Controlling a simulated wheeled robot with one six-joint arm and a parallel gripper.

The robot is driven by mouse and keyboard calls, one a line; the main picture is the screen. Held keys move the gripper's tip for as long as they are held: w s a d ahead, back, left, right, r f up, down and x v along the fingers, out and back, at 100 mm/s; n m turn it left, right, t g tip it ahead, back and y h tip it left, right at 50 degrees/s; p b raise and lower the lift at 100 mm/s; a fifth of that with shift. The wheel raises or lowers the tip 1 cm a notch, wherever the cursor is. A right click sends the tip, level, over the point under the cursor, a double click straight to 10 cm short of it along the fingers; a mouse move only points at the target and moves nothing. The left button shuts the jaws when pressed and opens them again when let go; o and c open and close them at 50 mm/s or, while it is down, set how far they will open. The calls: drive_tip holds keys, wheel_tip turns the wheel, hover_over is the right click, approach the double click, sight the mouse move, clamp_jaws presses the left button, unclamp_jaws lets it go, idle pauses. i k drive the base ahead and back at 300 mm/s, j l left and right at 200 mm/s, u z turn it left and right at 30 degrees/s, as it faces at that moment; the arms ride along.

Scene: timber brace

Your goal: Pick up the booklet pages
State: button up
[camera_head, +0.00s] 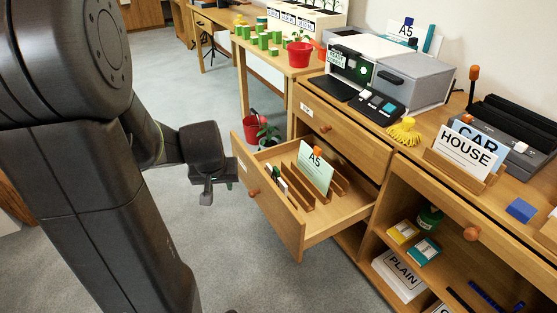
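A pale green sheet or booklet marked A5 (315,168) stands upright in the wooden divider rack (330,195) inside the open drawer (290,236). I cannot tell whether it is the booklet pages. A white stack marked PLAIN (400,275) lies on the lower shelf. My gripper (206,197) hangs just left of the drawer front, apart from the A5 sheet. Its fingers are small and dark here, so its opening is unclear.
A grey machine (390,75) and a yellow tassel-like item (403,132) stand on the counter. A red pot (299,54) and green blocks stand on the table behind. The drawer juts out over the grey floor (235,265), which is clear in front.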

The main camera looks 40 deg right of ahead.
sight(310, 162)
drive_tip(key=i+z, duration=0.3)
drive_tip(key=i, duration=0.3)
drive_tip(key=i+j+z, duration=0.25)
drive_tip(key=i, duration=0.35)
drive_tip(key=i+l+z, duration=0.1)
drive_tip(key=z, duration=0.3)
drive_tip(key=i+z, duration=0.25)
drive_tip(key=z, duration=0.2)
drive_tip(key=i+z, duration=0.2)
drive_tip(key=z, duration=0.2)
drive_tip(key=i+j+z, duration=0.1)
drive_tip(key=z, duration=0.35)
drive_tip(key=i+j, duration=0.05)
